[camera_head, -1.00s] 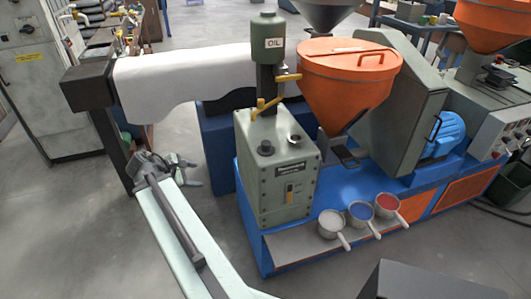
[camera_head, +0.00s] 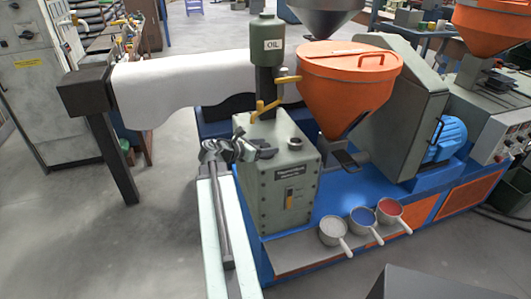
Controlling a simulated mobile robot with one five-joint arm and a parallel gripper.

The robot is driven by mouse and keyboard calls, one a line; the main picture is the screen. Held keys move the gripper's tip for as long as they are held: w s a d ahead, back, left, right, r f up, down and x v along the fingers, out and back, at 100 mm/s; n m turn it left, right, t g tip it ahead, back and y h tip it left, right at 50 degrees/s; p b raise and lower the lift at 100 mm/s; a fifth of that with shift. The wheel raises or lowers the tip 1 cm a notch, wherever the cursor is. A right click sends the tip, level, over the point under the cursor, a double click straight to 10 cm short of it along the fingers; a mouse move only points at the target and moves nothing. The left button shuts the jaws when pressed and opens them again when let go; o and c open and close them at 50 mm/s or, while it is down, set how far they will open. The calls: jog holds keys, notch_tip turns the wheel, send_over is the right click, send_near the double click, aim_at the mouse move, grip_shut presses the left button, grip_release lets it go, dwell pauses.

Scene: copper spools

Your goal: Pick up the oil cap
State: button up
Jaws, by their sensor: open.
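A dark round cap (camera_head: 267,153), which looks like the oil cap, sits on the top face of the green metal box (camera_head: 290,192), near its left edge. My gripper (camera_head: 246,150) is just left of this cap at about the height of the box top. Its jaws are open and point right toward the cap, with nothing seen between them. The gripper overlaps the box's left top edge in the picture. I cannot tell whether a finger touches the cap.
A round filler neck (camera_head: 295,144) stands right of the cap. Behind rise a yellow lever (camera_head: 264,110) and a green OIL cylinder (camera_head: 267,38). An orange hopper (camera_head: 345,85) overhangs at the right. Three pans, one of them a blue-filled pan (camera_head: 361,213), stand on the ledge.

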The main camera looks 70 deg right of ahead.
jog(key=x, duration=0.3)
jog(key=shift+d+f+b, duration=0.15)
jog(key=shift+b, duration=0.15)
grip_shut()
notch_tip(320, 180, up, 10)
jog(key=p, duration=1)
